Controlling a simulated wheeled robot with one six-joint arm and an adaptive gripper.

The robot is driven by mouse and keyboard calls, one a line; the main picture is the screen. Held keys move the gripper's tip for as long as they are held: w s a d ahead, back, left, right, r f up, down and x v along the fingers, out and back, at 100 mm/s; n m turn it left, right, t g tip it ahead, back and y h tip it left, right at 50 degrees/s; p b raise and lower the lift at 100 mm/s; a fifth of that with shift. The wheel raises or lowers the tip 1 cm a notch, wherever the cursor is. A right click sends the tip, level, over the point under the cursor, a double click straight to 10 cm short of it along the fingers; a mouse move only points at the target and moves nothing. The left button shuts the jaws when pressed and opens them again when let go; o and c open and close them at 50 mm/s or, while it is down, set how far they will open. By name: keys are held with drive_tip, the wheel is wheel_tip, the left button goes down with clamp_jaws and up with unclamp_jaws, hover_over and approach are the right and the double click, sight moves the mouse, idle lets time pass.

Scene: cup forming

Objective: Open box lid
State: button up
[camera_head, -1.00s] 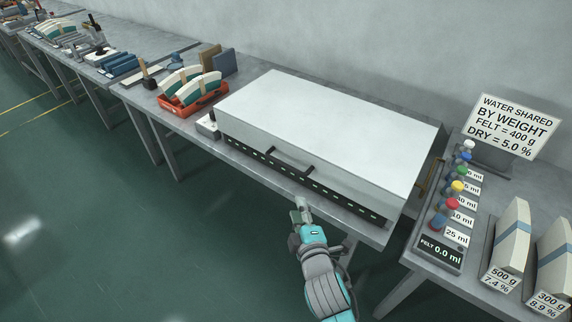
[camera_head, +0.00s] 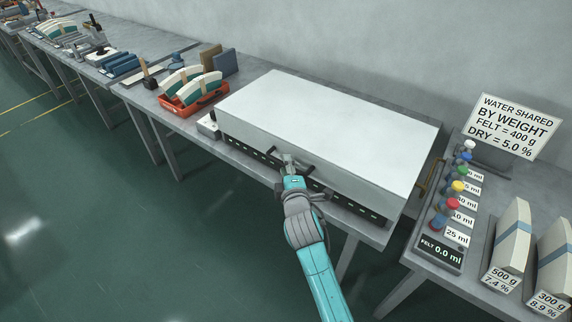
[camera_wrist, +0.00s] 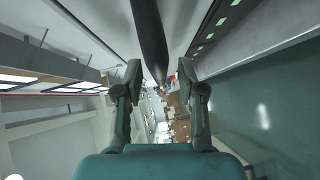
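The white box (camera_head: 330,125) with its closed flat lid sits on the grey table. A dark bar handle (camera_head: 304,166) runs along its front face. My gripper (camera_head: 289,160) is at the front of the box, at the handle, and covers part of it. In the wrist view the dark handle (camera_wrist: 149,40) runs between the two fingers of my gripper (camera_wrist: 158,72). The fingers are apart, with a gap on each side of the handle.
A black slotted strip (camera_head: 250,155) lies along the box's lower front. An orange tray (camera_head: 195,101) with curved pieces stands to the left. A side table with coloured knobs (camera_head: 457,187) and a sign (camera_head: 517,125) stands to the right. Open green floor (camera_head: 110,240) lies in front.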

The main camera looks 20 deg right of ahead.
drive_tip(key=shift+w+d, duration=0.1)
drive_tip(key=shift+w, duration=0.6)
clamp_jaws()
